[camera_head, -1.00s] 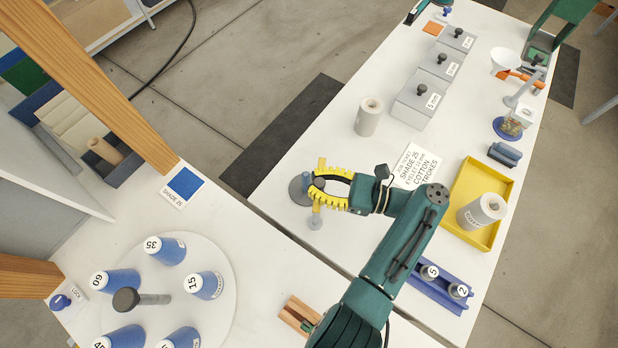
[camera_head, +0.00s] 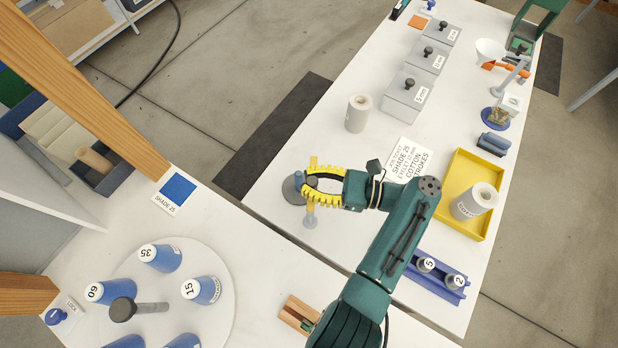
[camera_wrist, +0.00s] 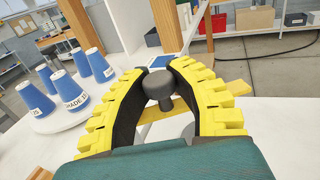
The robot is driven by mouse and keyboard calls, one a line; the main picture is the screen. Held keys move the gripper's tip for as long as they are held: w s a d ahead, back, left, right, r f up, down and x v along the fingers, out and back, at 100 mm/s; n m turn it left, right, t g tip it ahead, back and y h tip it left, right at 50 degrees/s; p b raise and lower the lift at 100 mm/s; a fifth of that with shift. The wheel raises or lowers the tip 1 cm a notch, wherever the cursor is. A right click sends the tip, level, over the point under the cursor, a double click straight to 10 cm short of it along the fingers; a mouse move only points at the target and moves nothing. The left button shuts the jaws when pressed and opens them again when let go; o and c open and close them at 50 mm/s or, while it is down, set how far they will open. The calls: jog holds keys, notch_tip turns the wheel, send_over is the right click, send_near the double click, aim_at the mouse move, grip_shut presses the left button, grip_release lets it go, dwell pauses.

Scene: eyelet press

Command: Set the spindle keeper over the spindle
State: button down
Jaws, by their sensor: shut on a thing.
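My gripper (camera_head: 308,184) has curved yellow ribbed fingers and reaches left over the white table. In the wrist view, the fingers (camera_wrist: 160,72) close around a dark knob (camera_wrist: 160,86) on a short stem. A flat yellow bar (camera_wrist: 236,88) shows below and behind the knob and appears to belong to it; I take this to be the spindle keeper. In the head view, the bar (camera_head: 313,163) lies across the finger ends, beside a dark grey disc (camera_head: 289,190) with a short blue-grey post (camera_head: 298,178). I cannot tell the bar's height or which post is the spindle.
A round white turntable (camera_head: 222,275) with blue cones and a tall dark-knobbed post (camera_head: 123,309) stands at lower left. A pale roll (camera_head: 358,113), grey boxes (camera_head: 407,94), a yellow tray (camera_head: 458,222) and a blue rack (camera_head: 432,279) stand around the arm.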

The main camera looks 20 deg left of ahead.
aim_at(310, 180)
jog(key=shift+r, duration=0.15)
jog(key=c, duration=0.8)
grip_release()
notch_tip(310, 180, up, 10)
jog(key=shift+f, duration=0.1)
